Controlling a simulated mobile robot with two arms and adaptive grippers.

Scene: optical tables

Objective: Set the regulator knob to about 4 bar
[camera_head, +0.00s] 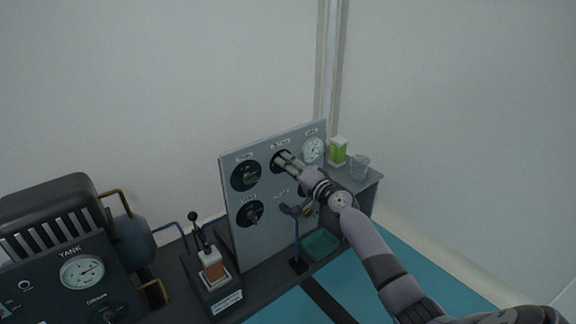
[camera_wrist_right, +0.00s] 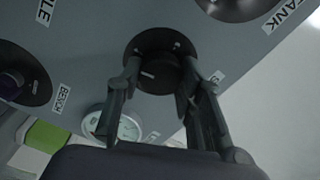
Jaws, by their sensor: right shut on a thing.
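A grey upright panel (camera_head: 233,178) carries several dark round knobs and a white gauge. My right gripper (camera_head: 282,160) reaches the upper middle knob, left of the panel's gauge (camera_head: 312,150). In the right wrist view, my right gripper (camera_wrist_right: 160,72) has its fingers on either side of this black knob (camera_wrist_right: 157,74), shut on it. A pale mark shows on the knob's face. The gauge (camera_wrist_right: 127,128) is partly hidden behind a finger there, and its reading is too small to tell. My left gripper is not in view.
Other knobs (camera_head: 245,175) (camera_head: 250,213) sit on the panel's left. A green and white box (camera_head: 338,151) and a clear beaker (camera_head: 360,165) stand to its right. A dark machine with a tank gauge (camera_head: 82,272) and a lever stand (camera_head: 213,280) are at left.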

